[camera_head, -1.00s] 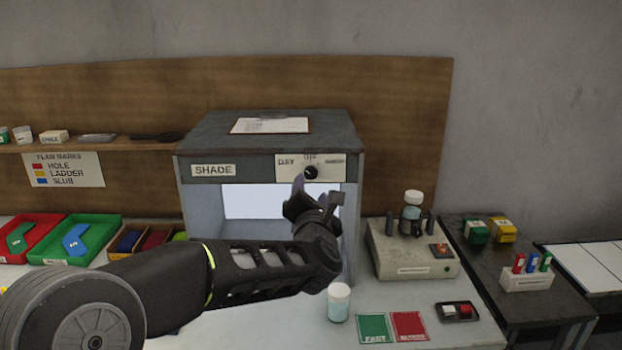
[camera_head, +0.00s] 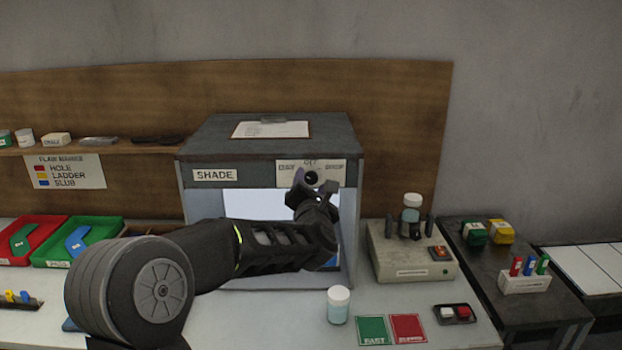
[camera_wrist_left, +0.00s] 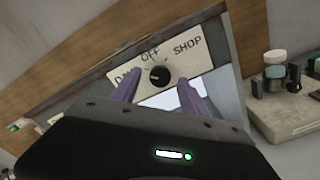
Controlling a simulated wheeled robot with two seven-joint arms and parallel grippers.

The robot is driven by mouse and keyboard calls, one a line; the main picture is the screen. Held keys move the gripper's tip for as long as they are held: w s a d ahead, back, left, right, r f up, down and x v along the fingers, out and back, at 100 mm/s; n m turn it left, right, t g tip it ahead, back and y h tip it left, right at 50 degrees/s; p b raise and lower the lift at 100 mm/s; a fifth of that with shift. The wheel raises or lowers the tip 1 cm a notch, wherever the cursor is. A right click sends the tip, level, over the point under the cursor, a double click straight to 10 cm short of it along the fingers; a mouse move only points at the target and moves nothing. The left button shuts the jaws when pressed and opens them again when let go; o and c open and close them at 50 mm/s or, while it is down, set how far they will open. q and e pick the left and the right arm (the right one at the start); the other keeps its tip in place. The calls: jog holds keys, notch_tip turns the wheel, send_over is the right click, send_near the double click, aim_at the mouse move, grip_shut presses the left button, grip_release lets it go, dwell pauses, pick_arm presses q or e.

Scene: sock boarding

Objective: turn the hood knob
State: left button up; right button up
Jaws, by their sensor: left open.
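The hood is a grey shade box (camera_head: 214,175) with a lit inside and a "SHADE" label. Its black round knob (camera_head: 311,177) sits on a white plate (camera_head: 338,170) at the front top right. In the left wrist view the knob (camera_wrist_left: 159,75) has a pale mark, and the plate reads "OFF" above it and "SHOP" to the right; the left word is partly covered. My left gripper (camera_head: 312,190) is open just in front of the knob. Its purple fingers (camera_wrist_left: 160,88) stand on either side below the knob, apart from it. My right gripper is not in view.
A clipboard (camera_head: 271,129) lies on the hood. A beige device (camera_head: 410,262) is right of the hood. Red and green trays (camera_head: 110,226) lie left.

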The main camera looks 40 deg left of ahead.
pick_arm(q)
jog(key=shift+w+a, duration=0.25)
jog(key=shift+w, duration=0.1)
jog(key=shift+c, duration=0.4)
grip_shut()
